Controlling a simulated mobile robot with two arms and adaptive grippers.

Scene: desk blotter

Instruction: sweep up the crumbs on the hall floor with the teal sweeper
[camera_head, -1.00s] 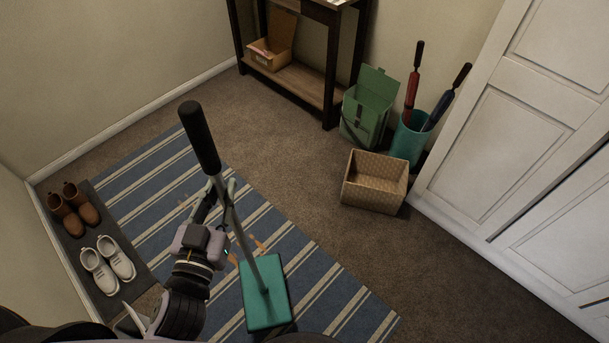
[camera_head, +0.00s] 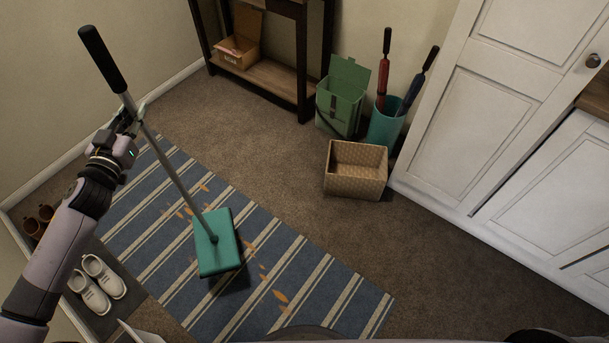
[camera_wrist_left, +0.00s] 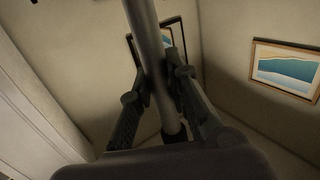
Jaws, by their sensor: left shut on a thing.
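The teal sweeper's flat head (camera_head: 217,250) rests on or just over the striped rug, and its grey pole (camera_head: 172,172) leans up to the left to a black handle grip. My left gripper (camera_head: 133,117) is shut on the pole just below the black grip. In the left wrist view the pole (camera_wrist_left: 150,60) runs between the two fingers (camera_wrist_left: 157,95). Orange-brown crumbs (camera_head: 280,296) lie scattered on the rug around the sweeper head, on its right side and beyond it. My right gripper is not in view.
The blue striped rug (camera_head: 335,305) lies on brown carpet. White shoes (camera_head: 103,277) and brown boots sit on a dark mat at left. White cabinets are at right.

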